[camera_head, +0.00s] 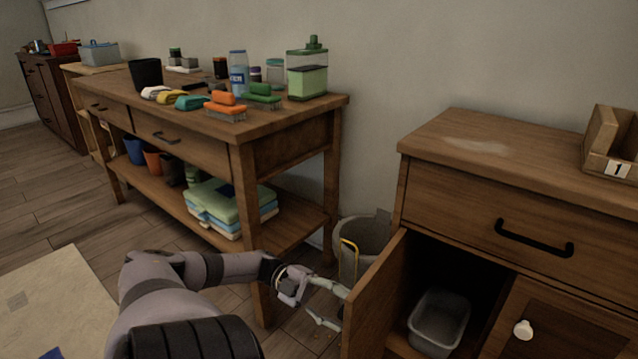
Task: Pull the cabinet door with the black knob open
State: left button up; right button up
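The wooden cabinet (455,200) stands at the right. Its left door (375,297) is swung open toward me, showing the dark inside with a grey translucent bin (438,322). No black knob is visible; the door's outer face is turned away from view. The right door (565,325) carries a white knob (523,330) and looks shut. My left gripper (336,308) is beside the open door, on its outer side, with its fingers spread apart. I cannot tell whether a fingertip touches the door. My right gripper is not in view.
A drawer with a black bar handle (533,238) is above the doors. A waste bin (362,245) stands between the cabinet and a wooden workbench (290,121) loaded with bottles, brushes and cloths. A box marked 1 (612,142) sits on the cabinet top.

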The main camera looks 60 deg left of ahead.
pick_arm(q)
jog(key=v, duration=1.1)
jog(key=shift+s, duration=0.1)
dwell(0.5)
